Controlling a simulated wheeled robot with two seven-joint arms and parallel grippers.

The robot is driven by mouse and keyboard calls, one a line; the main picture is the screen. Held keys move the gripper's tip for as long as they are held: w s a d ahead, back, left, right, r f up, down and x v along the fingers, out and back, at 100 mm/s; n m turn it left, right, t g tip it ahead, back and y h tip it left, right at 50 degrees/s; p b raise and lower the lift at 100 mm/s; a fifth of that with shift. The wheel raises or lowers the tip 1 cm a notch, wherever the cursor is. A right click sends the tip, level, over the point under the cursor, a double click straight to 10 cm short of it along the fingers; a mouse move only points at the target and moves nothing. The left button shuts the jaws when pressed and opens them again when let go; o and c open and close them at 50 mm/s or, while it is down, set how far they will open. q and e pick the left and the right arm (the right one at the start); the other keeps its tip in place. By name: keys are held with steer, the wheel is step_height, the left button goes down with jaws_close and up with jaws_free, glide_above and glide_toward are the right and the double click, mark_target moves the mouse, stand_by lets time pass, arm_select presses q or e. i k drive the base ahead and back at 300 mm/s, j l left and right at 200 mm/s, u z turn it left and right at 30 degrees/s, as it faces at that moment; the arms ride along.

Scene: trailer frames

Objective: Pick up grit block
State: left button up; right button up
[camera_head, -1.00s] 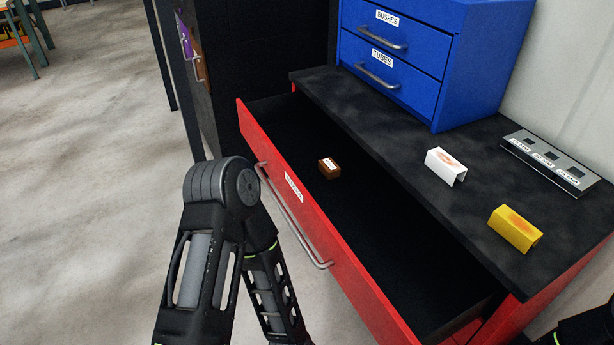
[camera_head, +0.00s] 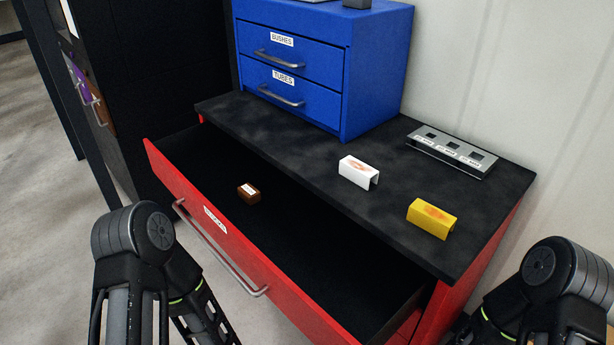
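A small brown block (camera_head: 249,193) with a white label on top lies in the open red drawer (camera_head: 228,246), near its left part; its lettering is too small to read, and it is the likely grit block. My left arm is at the lower left, in front of the drawer. My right arm is at the lower right. Neither gripper shows; both are out of frame or hidden, and no block is held in view.
A blue drawer unit (camera_head: 349,85) labelled BUSHES and TUBES stands at the back of the black top (camera_head: 302,149). A grey slotted holder (camera_head: 451,153) lies at the right rear by the wall. The drawer's floor is mostly bare. A dark cabinet (camera_head: 150,70) stands at left.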

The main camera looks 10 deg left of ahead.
mark_target(249, 194)
steer(key=k, duration=0.4)
steer(key=k+z, duration=0.25)
steer(key=z, duration=2.9)
steer(key=k+j, duration=0.5)
steer(key=k, duration=0.2)
steer(key=k+j, duration=0.5)
steer(key=k, duration=0.2)
steer(key=k+j, duration=1.05)
steer(key=k, duration=0.3)
steer(key=k+j, duration=0.5)
steer(key=k, duration=0.2)
steer(key=i+j, duration=0.1)
steer(key=j, duration=0.1)
